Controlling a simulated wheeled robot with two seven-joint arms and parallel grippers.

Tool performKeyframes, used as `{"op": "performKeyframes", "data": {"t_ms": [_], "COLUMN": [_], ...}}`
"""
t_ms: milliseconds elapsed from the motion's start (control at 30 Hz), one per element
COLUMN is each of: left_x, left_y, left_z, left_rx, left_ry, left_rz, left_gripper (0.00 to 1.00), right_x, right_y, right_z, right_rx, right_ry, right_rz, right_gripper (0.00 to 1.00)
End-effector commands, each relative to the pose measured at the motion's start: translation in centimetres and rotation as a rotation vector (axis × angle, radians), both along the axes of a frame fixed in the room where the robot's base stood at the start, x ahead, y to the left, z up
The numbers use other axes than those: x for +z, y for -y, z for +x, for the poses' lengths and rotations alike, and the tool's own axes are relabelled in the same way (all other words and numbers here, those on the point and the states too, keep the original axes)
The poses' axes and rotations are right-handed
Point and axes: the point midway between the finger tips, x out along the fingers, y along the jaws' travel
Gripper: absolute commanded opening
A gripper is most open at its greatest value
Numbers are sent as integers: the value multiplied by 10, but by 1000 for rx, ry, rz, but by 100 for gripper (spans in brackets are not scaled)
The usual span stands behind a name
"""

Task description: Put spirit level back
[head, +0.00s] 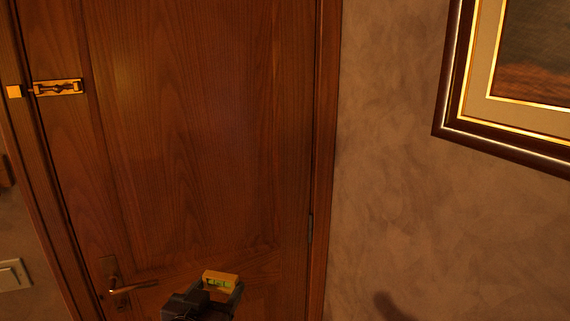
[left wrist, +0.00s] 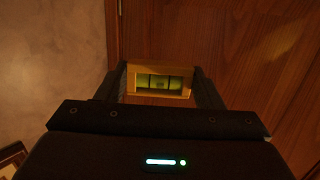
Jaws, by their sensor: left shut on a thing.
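The spirit level (head: 220,281) is a small yellow block with a green vial. It shows low in the middle of the head view, in front of the wooden door. My left gripper (head: 222,289) is shut on it and holds it up. In the left wrist view the spirit level (left wrist: 160,82) sits between the two dark fingers of the gripper (left wrist: 161,86), with its vial facing the camera. My right gripper is in neither view.
A closed wooden door (head: 190,150) fills the left and middle, with a lever handle (head: 128,287) and a brass latch (head: 58,88). A light switch (head: 13,275) is at far left. A framed picture (head: 450,128) hangs on the bare wall (head: 385,190) at right.

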Motion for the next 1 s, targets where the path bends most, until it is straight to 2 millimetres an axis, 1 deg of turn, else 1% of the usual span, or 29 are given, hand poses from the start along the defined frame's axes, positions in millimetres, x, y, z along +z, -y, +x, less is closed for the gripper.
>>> {"op": "performKeyframes", "data": {"t_ms": [33, 100, 200, 300, 400, 567, 800, 900, 1000], "left_x": [-19, -36, -55, -69, -77, -87, -107, -111, -112], "left_y": [-9, -22, -39, -51, -59, -63, -63, -63, -63], "left_z": [-11, -23, -40, -54, -62, -77, -123, -138, -147], "left_rx": [32, 75, 128, 164, 188, 200, 197, 198, 199], "left_ry": [-10, -10, -6, -5, -1, -2, -6, -3, -1], "left_rz": [-4, -2, -1, 0, 1, 1, 0, 0, 0], "left_gripper": [39, 39, 39, 39, 39, 39, 39, 39, 39], "right_x": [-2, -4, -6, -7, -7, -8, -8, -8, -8], "right_y": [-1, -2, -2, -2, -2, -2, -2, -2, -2], "right_z": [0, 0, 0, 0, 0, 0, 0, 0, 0], "right_rx": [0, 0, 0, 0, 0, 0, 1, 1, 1], "right_ry": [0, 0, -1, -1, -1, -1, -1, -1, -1], "right_rz": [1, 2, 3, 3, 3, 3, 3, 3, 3], "right_gripper": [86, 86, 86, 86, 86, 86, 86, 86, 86]}}
